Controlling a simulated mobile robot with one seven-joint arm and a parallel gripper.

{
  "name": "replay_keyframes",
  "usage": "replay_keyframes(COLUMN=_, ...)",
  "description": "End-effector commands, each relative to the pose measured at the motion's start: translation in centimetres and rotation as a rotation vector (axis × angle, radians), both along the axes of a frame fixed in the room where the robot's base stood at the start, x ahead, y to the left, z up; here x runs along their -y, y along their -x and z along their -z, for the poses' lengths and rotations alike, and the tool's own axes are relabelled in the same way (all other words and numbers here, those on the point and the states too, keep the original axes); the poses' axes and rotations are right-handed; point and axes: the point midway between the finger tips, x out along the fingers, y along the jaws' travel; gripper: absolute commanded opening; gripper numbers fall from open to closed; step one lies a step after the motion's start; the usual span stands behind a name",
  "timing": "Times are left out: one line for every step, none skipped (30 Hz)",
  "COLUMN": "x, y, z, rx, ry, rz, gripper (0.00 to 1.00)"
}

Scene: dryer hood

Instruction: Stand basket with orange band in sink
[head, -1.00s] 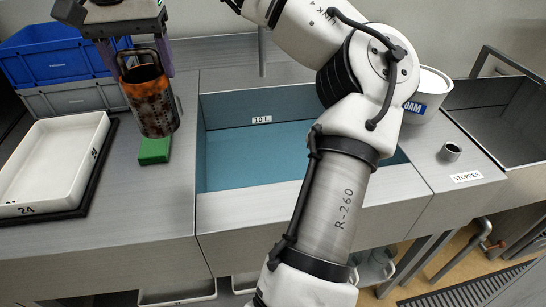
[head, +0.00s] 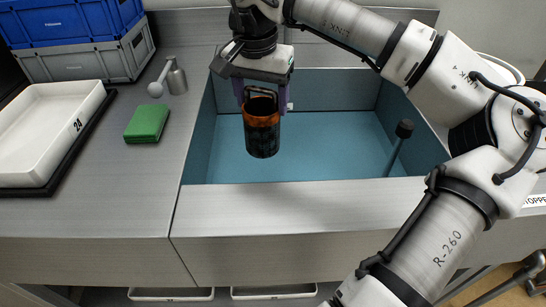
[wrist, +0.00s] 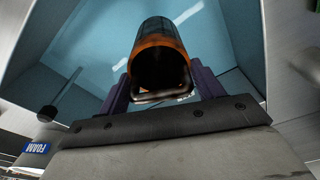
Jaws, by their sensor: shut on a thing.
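The basket (head: 262,137) is a dark perforated cylinder with an orange band at its top and a wire handle. My gripper (head: 261,104) is shut on it and holds it roughly upright over the left part of the sink (head: 320,155). In the wrist view the basket (wrist: 160,48) shows its open mouth and orange rim between the purple fingers (wrist: 160,92). The basket appears to hang above the blue sink floor; the exact height is hard to tell.
A dark-knobbed rod (head: 398,145) stands in the sink's right part. The sink's middle is clear.

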Motion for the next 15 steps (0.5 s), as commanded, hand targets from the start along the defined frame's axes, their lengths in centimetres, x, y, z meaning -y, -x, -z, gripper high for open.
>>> replay_keyframes(x=0.0, y=0.0, z=1.6, rx=-0.002, ry=0.0, rz=-0.001, gripper=0.44)
replay_keyframes(x=0.0, y=0.1, z=2.3, rx=-0.003, ry=0.0, rz=-0.002, gripper=0.44)
replay_keyframes(x=0.0, y=0.1, z=3.5, rx=-0.003, ry=-0.001, rz=-0.003, gripper=0.44)
replay_keyframes(x=0.0, y=0.1, z=4.2, rx=-0.002, ry=0.0, rz=-0.003, gripper=0.44)
replay_keyframes(x=0.0, y=0.1, z=5.0, rx=-0.003, ry=-0.001, rz=-0.002, gripper=0.44)
replay_keyframes(x=0.0, y=0.1, z=6.0, rx=-0.002, ry=-0.001, rz=-0.002, gripper=0.44)
replay_keyframes(x=0.0, y=0.1, z=6.7, rx=-0.003, ry=-0.001, rz=-0.002, gripper=0.44)
replay_keyframes(x=0.0, y=0.0, z=7.4, rx=-0.002, ry=-0.002, rz=-0.001, gripper=0.44)
replay_keyframes(x=0.0, y=0.0, z=8.1, rx=-0.001, ry=-0.001, rz=-0.002, gripper=0.44)
replay_keyframes(x=0.0, y=0.1, z=8.7, rx=-0.002, ry=-0.001, rz=-0.002, gripper=0.44)
replay_keyframes(x=0.0, y=0.1, z=9.1, rx=-0.002, ry=-0.001, rz=-0.002, gripper=0.44)
replay_keyframes(x=0.0, y=0.0, z=9.5, rx=0.0, ry=-0.001, rz=-0.001, gripper=0.44)
replay_keyframes(x=0.0, y=0.0, z=9.8, rx=0.001, ry=-0.001, rz=0.0, gripper=0.44)
replay_keyframes(x=0.0, y=0.0, z=10.0, rx=0.0, ry=-0.001, rz=0.0, gripper=0.44)
replay_keyframes(x=0.0, y=0.0, z=10.2, rx=0.0, ry=0.0, rz=0.0, gripper=0.44)
